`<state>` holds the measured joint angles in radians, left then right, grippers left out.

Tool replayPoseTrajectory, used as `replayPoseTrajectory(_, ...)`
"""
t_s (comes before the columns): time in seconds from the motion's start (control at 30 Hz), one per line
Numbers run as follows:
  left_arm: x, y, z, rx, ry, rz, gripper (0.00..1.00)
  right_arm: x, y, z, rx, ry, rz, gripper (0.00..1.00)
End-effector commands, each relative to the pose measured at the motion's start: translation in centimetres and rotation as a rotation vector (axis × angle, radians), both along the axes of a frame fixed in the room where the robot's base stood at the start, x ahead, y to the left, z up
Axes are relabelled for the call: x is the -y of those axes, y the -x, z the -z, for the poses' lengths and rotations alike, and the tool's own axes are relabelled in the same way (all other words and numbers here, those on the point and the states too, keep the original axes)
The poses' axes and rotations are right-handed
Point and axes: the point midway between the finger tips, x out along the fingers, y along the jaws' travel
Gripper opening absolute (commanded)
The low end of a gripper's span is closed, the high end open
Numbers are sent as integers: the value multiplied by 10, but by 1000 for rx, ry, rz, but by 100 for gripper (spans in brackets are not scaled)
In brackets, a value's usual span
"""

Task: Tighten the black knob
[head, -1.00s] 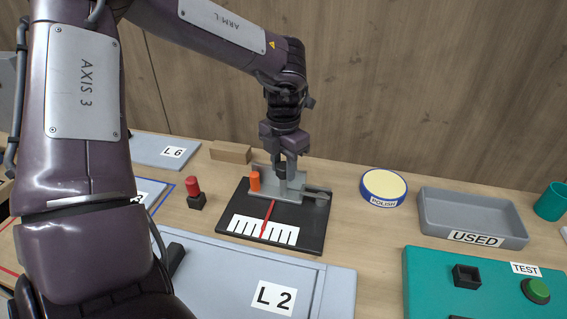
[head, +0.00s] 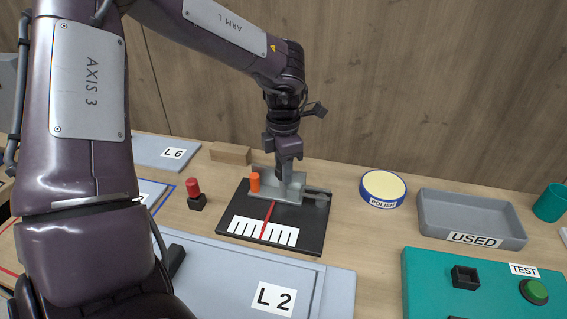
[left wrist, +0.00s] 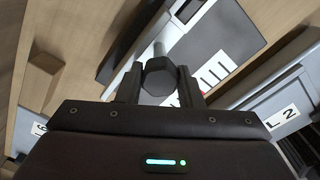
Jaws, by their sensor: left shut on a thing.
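The black knob (left wrist: 159,77) is a dark hexagonal piece between the fingers of my left gripper (left wrist: 157,84) in the left wrist view. The gripper is shut on it. In the head view my left gripper (head: 287,180) points down over the grey fixture (head: 293,192), and its fingers hide the knob. The fixture stands on a black plate (head: 310,236) with a white scale (head: 250,229) and a red pointer (head: 268,221). An orange cylinder (head: 254,182) stands at the fixture's left. My right gripper is not in view.
A small post with a red top (head: 193,188) stands left of the plate. A wooden block (head: 230,153) lies behind. To the right are the POLISH tin (head: 383,187), the grey USED tray (head: 470,218) and a teal TEST panel (head: 430,275). The grey L 2 panel (head: 230,275) lies in front.

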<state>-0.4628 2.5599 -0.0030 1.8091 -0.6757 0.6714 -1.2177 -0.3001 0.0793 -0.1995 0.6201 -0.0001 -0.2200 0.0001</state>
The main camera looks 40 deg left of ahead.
Motion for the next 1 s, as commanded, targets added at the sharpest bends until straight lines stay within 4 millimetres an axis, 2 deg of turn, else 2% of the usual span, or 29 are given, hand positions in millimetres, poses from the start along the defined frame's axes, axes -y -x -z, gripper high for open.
replayPoseTrajectory(0.03, -2, -5, -5, 15, -6, -1, 10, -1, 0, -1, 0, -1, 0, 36)
replayPoseTrajectory(0.23, -2, -4, -5, 14, -6, -3, 10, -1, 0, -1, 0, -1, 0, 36)
replayPoseTrajectory(0.27, -2, -4, -5, 14, -6, -3, 37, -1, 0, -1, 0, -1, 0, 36)
replayPoseTrajectory(0.4, -1, -3, -4, 10, -5, -3, 55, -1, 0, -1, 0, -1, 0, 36)
replayPoseTrajectory(0.73, -1, -2, -5, 4, -2, -3, 55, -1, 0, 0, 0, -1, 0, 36)
replayPoseTrajectory(0.87, -1, -2, -21, 8, -3, -3, 55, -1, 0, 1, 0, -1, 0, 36)
replayPoseTrajectory(1.0, -1, -3, -46, 9, -2, -3, 55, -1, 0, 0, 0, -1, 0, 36)
